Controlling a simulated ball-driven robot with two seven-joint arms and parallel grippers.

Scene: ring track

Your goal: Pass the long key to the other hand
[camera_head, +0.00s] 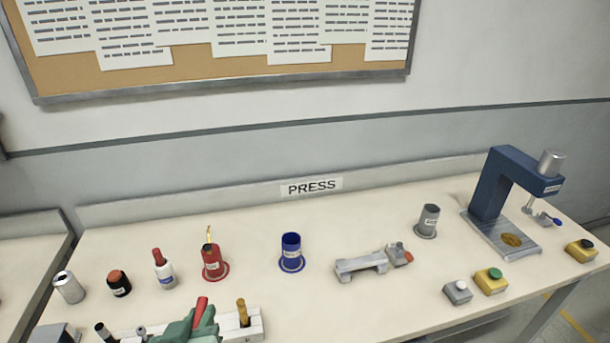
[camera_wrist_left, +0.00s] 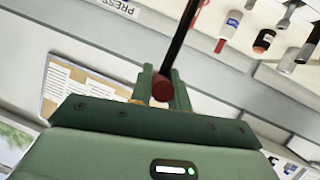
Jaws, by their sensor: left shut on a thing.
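My left gripper (camera_head: 185,328) is green and sits at the bottom edge of the head view, over a pale rack. It is shut on the long key (camera_head: 201,307), whose red end stands up tilted from the jaws. In the left wrist view the key (camera_wrist_left: 178,45) is a long dark shaft with a round red end, held between the two fingers (camera_wrist_left: 160,84). Its far end runs out of the top of that view. My right gripper shows in neither view.
The pale rack (camera_head: 257,326) holds an orange-brown handle (camera_head: 243,310). Behind stand a red cup (camera_head: 213,262), a blue cup (camera_head: 291,250) and a bottle (camera_head: 163,270). A grey fixture (camera_head: 360,266), grey cup (camera_head: 428,220) and blue press (camera_head: 488,190) are right. The front middle is clear.

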